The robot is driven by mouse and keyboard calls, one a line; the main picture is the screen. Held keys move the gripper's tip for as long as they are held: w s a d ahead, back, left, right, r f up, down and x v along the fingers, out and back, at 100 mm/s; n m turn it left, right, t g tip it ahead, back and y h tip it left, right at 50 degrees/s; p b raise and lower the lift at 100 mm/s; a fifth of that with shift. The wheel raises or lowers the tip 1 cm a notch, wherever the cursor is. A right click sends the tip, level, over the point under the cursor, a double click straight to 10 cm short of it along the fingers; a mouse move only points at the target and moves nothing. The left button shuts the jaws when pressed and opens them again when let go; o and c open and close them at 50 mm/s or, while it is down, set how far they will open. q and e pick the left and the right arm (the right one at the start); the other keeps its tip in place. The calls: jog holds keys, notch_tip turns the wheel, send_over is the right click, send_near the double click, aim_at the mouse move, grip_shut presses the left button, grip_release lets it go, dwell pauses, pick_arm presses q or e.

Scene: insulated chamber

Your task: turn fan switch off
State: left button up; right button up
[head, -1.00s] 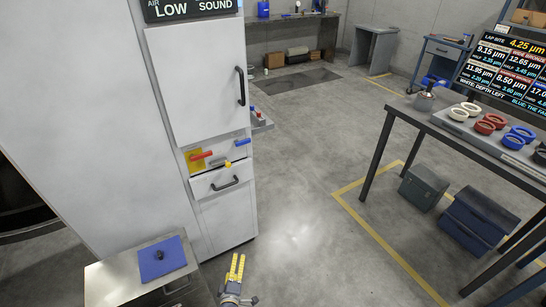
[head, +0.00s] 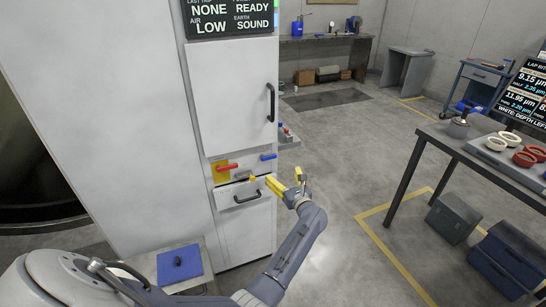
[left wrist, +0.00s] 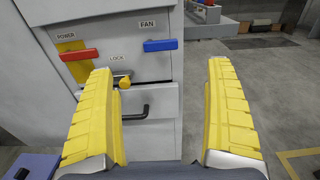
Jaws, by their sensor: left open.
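The fan switch is a blue bar handle (left wrist: 160,45) under the label FAN on the cabinet front, lying level in the left wrist view. It also shows in the head view (head: 268,157). My left gripper (head: 286,181) is open and empty in front of the panel. In the left wrist view its yellow fingers (left wrist: 163,75) stand wide apart, with the blue handle beyond and between them, apparently not touched. A red power handle (left wrist: 79,55) on a yellow plate is to the left. A yellow lock knob (left wrist: 124,81) is below. My right gripper is not in view.
The cabinet (head: 232,90) has a door with a black handle above the switches and a drawer (head: 240,193) with a handle below. A blue pad (head: 180,263) lies on a low cart. A table with rings (head: 480,165) stands right; the floor between is clear.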

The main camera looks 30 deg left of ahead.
aim_at(269, 157)
pick_arm(q)
jog(key=x, duration=1.4)
jog(key=shift+w+a+f, duration=0.1)
jog(key=shift+w+a, duration=0.15)
jog(key=shift+a, duration=0.1)
jog(key=shift+c, duration=0.2)
jog(key=c, duration=1.2)
jog(key=shift+o, duration=0.2)
